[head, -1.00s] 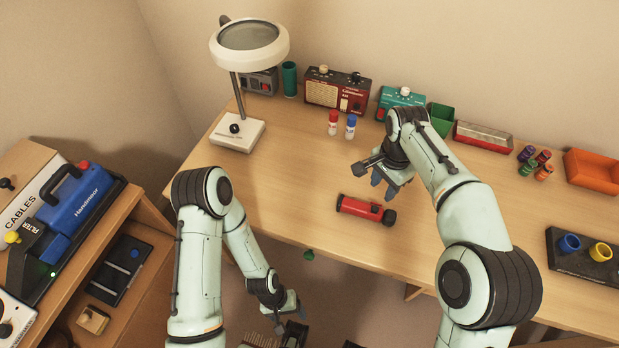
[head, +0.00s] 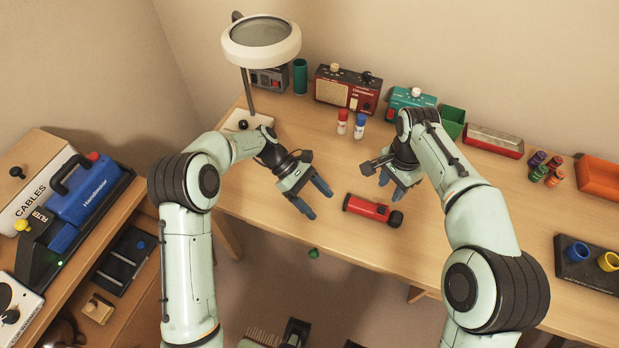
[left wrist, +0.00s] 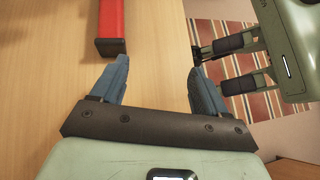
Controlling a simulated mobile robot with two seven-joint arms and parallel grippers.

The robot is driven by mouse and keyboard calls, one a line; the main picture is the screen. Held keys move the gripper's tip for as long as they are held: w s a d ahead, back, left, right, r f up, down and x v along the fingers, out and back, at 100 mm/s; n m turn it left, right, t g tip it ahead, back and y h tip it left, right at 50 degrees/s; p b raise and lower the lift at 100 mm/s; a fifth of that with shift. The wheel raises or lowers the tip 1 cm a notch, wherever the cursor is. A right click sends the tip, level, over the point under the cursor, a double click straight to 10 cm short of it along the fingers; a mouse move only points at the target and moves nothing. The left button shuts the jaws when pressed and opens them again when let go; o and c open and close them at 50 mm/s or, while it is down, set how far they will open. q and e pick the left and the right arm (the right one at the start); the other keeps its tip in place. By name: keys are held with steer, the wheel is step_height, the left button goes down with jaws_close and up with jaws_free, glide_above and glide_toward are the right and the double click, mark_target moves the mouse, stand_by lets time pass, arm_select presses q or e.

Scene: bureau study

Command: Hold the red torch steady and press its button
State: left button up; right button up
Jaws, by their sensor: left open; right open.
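The red torch (head: 365,208) lies on its side on the wooden desk, its black head pointing right. Its button cannot be made out. In the left wrist view the torch's red end (left wrist: 111,27) shows at the top, beyond the fingertip on the left. My left gripper (head: 315,198) is open and empty over the desk's front part, left of the torch and apart from it. Its two blue fingers also show in the left wrist view (left wrist: 157,68). My right gripper (head: 392,186) is open and empty, just behind the torch's head end, not visibly touching it.
A magnifier lamp (head: 261,42) stands at the back left. Red and blue bottles (head: 351,123), a red radio (head: 346,90) and a teal box (head: 408,100) stand behind. The desk's front edge (head: 340,254) is close to the torch.

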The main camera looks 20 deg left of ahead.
mark_target(350, 203)
arm_select(q)
steer(key=w+a+t+h, duration=0.1)
steer(key=w+a+n+h, duration=0.1)
steer(key=w, duration=0.1)
steer(key=w+a+n+t+h, duration=0.1)
steer(key=w, duration=0.1)
steer(key=shift+w+a+f+t, duration=0.2)
steer(key=shift+a+t, duration=0.1)
steer(key=shift+a, duration=0.1)
steer(key=x, duration=1.3)
steer(key=shift+d+r, duration=0.1)
steer(key=shift+d, duration=0.05)
steer(key=c, duration=1)
steer(key=shift+c, duration=0.9)
arm_select(e)
steer(key=shift+c, duration=0.6)
jaws_close()
